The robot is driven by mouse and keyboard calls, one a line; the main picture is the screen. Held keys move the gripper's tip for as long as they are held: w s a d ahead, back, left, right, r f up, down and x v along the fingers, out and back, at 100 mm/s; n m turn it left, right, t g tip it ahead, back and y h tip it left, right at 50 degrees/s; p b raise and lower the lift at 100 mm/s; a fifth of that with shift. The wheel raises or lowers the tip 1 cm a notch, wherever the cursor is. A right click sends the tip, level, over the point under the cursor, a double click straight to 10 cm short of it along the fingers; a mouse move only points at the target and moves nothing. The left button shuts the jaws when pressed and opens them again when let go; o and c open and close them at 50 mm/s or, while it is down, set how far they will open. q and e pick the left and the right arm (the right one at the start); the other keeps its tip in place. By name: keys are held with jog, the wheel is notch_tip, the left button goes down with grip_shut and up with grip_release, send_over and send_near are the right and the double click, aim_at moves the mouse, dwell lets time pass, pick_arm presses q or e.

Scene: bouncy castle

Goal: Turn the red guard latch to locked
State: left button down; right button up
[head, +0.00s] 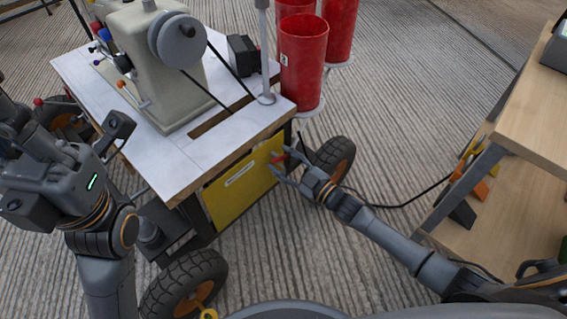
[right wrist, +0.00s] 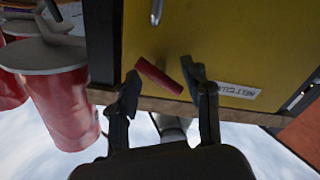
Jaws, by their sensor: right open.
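The red guard latch (right wrist: 158,76) is a short bar on the yellow panel (right wrist: 215,40) of the sewing cart. In the right wrist view it lies tilted between the fingertips of my right gripper (right wrist: 163,88), which is open around it. I cannot tell whether either finger touches it. In the head view the latch (head: 279,158) is a small red spot near the panel's right edge, with my right gripper (head: 277,167) at it. My left gripper (head: 65,180) is at the left, beside the cart; its finger opening does not show clearly.
The cart's white top (head: 185,155) carries a sewing machine (head: 160,75). Red cups (head: 303,65) stand at its right corner. A cart wheel (head: 334,160) is close behind my right gripper. A wooden shelf (head: 510,200) stands at the right, with a cable on the open floor between.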

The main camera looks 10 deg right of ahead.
jog(key=shift+c, duration=0.2)
grip_shut()
dwell(1.2)
jog(key=shift+o, duration=0.2)
grip_release()
jog(key=v, duration=1.2)
